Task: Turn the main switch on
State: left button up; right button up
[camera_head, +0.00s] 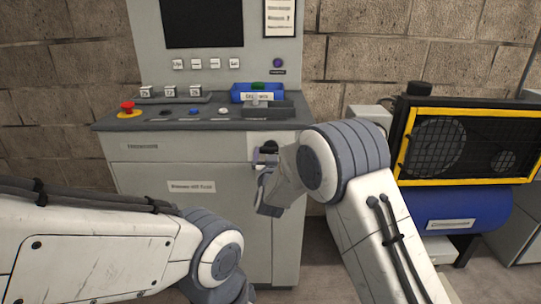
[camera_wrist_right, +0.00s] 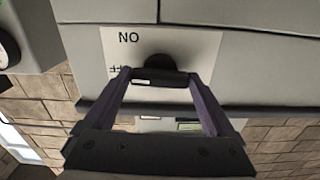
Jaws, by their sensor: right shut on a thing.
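The main switch is a black rotary knob (camera_head: 269,147) on a pale plate at the upper right of the grey console's front. In the right wrist view, the black knob (camera_wrist_right: 158,62) stands out from the white plate (camera_wrist_right: 200,45), and its bar lies across between the fingertips. The lettering on the plate reads "NO" in that view. My right gripper (camera_head: 265,158) is at the switch, with its purple fingers (camera_wrist_right: 160,77) shut on the bar. My left arm crosses the lower left of the head view, and its gripper is out of the frame.
The console top (camera_head: 180,122) carries a red emergency button (camera_head: 128,108), several small buttons and a blue tray (camera_head: 241,92). A compressor with a yellow-framed guard (camera_head: 470,112) and a blue tank (camera_head: 465,215) stands at the right. A brick wall is behind.

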jog(key=shift+f+m+b, duration=0.15)
jog(key=shift+m+b, duration=8.4)
jog(key=shift+m, duration=0.15)
jog(key=o, duration=1.1)
jog(key=shift+c, duration=0.2)
jog(key=s+p, duration=0.1)
jog(key=s, duration=0.9)
jog(key=shift+s, duration=0.25)
